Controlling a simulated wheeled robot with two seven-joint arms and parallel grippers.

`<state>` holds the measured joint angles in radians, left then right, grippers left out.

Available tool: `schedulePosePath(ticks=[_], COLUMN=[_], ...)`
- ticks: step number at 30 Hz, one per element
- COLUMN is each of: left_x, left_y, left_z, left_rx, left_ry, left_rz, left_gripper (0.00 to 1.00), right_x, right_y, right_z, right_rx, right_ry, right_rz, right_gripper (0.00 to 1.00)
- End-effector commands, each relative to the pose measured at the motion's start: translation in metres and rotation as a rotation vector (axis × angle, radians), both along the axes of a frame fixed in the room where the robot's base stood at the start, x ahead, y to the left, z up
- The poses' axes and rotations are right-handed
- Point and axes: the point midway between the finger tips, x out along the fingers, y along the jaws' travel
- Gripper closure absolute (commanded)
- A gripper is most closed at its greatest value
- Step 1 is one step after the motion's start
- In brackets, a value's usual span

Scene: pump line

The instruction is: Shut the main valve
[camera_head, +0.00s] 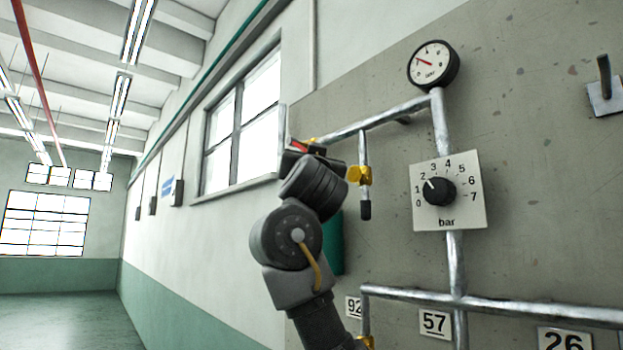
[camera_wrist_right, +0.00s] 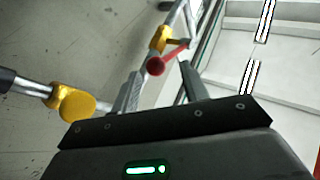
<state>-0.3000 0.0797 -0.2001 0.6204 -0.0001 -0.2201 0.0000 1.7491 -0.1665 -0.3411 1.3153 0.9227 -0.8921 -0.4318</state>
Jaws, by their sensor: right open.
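The main valve is a yellow body with a red lever on the metal pipe. In the right wrist view the valve body (camera_wrist_right: 158,38) sits ahead of my right gripper (camera_wrist_right: 160,80), and the red lever (camera_wrist_right: 156,66) shows its round end between the two fingers. The fingers are apart and do not visibly clamp the lever. In the head view my right arm covers most of the valve; only a bit of the red lever (camera_head: 298,145) shows beside my right gripper (camera_head: 302,149). My left gripper is not in view.
A yellow fitting (camera_head: 359,175) hangs on a short branch pipe right of my arm. A gauge (camera_head: 433,64) tops the upright pipe, with its needle left of upright. A dial knob (camera_head: 439,191) points between 1 and 2.

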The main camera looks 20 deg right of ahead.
Motion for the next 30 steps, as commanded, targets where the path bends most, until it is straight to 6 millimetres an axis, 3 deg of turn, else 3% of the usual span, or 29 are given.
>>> schedulePosePath(ticks=[1, 3, 9, 21, 26, 30], left_x=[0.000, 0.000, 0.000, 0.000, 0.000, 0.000], left_y=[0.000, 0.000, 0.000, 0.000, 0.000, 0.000], left_z=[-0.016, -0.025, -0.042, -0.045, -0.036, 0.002], left_rx=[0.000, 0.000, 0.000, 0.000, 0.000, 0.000], left_ry=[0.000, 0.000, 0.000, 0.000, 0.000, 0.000], left_rz=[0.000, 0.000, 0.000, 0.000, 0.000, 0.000], left_gripper=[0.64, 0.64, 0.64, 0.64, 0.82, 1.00], right_x=[-0.010, -0.022, -0.045, -0.054, -0.054, -0.054], right_y=[0.004, 0.007, 0.014, 0.017, 0.017, 0.017], right_z=[-0.012, -0.018, -0.030, -0.031, -0.022, 0.017], right_rx=[-0.001, 0.000, 0.001, 0.001, 0.001, 0.001], right_ry=[-0.005, -0.006, -0.003, 0.000, 0.000, -0.001], right_rz=[0.003, 0.002, 0.000, 0.000, 0.000, 0.000], right_gripper=[0.55, 0.55, 0.55, 0.55, 0.55, 0.55])
